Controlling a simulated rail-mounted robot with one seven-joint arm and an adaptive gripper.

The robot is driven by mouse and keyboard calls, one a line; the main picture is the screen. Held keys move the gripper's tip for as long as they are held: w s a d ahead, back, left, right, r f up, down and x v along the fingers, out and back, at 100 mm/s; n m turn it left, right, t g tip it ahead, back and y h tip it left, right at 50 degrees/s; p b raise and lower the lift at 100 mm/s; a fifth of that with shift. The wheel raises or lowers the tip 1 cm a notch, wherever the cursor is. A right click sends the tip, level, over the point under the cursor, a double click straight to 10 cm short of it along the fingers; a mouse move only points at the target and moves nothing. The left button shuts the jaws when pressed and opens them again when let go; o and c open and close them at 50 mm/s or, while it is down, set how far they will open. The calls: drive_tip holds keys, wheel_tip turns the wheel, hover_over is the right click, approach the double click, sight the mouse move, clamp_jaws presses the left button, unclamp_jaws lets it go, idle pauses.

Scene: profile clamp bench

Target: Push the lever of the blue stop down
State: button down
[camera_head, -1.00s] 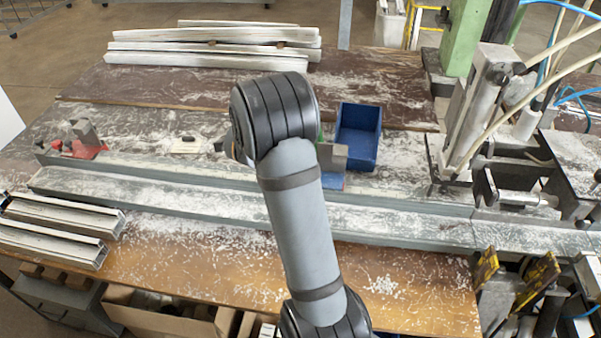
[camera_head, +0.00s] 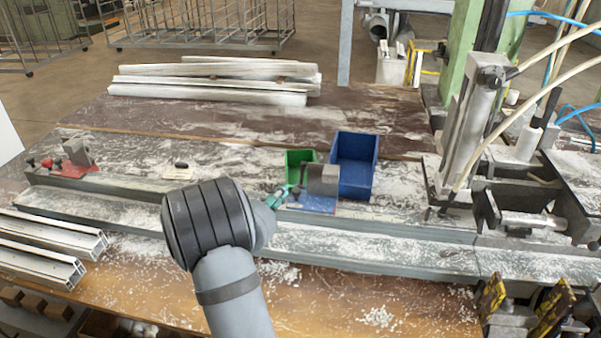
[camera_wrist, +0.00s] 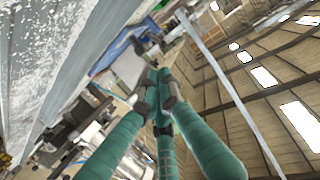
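The blue stop shows in the head view as a grey block (camera_head: 323,179) on a blue base (camera_head: 318,204), standing on the dusty rail (camera_head: 390,222). A small dark part, which may be its lever, is at the block's left side, partly hidden by my gripper. My teal gripper (camera_head: 280,197) is just left of the block, pointing towards it; whether they touch I cannot tell. A pale grey block and blue edge (camera_wrist: 118,50), likely the stop, lie beyond the tips.
A green bin (camera_head: 298,160) and a blue bin (camera_head: 356,165) stand right behind the stop. A red stop (camera_head: 78,162) sits at the rail's left end. A clamp machine (camera_head: 470,140) stands at the right. White profiles (camera_head: 215,82) lie at the back.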

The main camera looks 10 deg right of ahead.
drive_tip(key=p, duration=0.5)
approach(305, 166)
drive_tip(key=x, duration=0.5)
drive_tip(key=shift+w+d, duration=0.1)
drive_tip(key=shift+d, duration=0.05)
drive_tip(key=shift+w+d+f, duration=0.25)
drive_tip(key=shift+w+d, duration=0.05)
drive_tip(key=shift+w, duration=0.25)
